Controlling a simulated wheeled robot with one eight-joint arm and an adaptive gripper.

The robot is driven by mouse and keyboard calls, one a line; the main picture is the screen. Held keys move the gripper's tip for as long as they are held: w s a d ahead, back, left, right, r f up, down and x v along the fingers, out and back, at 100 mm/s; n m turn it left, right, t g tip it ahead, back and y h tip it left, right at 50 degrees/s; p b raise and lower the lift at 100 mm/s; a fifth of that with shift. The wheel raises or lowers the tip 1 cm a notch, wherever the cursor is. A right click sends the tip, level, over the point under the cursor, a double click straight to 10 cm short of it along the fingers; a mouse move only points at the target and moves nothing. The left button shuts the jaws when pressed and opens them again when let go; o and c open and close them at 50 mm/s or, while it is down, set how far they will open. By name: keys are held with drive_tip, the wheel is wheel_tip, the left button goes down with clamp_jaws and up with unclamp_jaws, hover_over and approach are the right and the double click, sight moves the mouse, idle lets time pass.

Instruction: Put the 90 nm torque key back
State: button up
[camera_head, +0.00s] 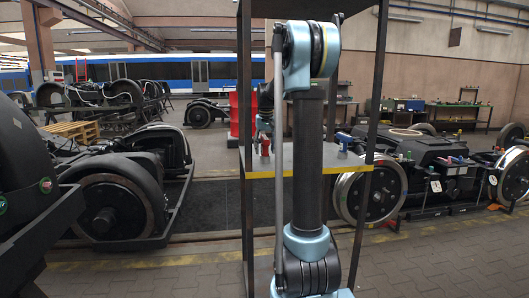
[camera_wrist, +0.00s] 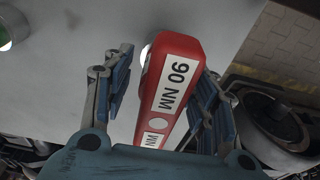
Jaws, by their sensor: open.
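The red torque key (camera_wrist: 178,52), marked 90 NM in black on white labels, shows in the wrist view over a grey shelf surface (camera_wrist: 210,20). My gripper (camera_wrist: 170,68) is open, with one blue-padded finger on each side of the key. A gap shows between the left finger and the key; the right finger is close to it, and I cannot tell if it touches. The key's lower end is hidden by the gripper body. In the head view, a small red item (camera_head: 265,146) stands on the shelf with the yellow edge (camera_head: 262,174), left of my arm.
Dark rack posts (camera_head: 246,220) rise on both sides of my arm. Another small item (camera_head: 343,143) is on the shelf's right side. A wheeled bogie (camera_head: 430,165) stands at right, another (camera_head: 125,190) at left. A red barrel (camera_head: 237,115) is behind. Floor at front right is clear.

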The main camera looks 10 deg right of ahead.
drive_tip(key=r, duration=0.3)
drive_tip(key=s+r, duration=0.1)
drive_tip(key=r, duration=0.7)
drive_tip(key=shift+s, duration=0.4)
drive_tip(key=s+f, duration=0.6)
drive_tip(key=s, duration=0.5)
drive_tip(key=s+f, duration=0.6)
drive_tip(key=s, duration=0.5)
drive_tip(key=s+f, duration=0.6)
drive_tip(key=s, duration=0.5)
drive_tip(key=s+f, duration=0.9)
drive_tip(key=f, duration=0.3)
drive_tip(key=shift+s, duration=0.4)
drive_tip(key=shift+f, duration=0.15)
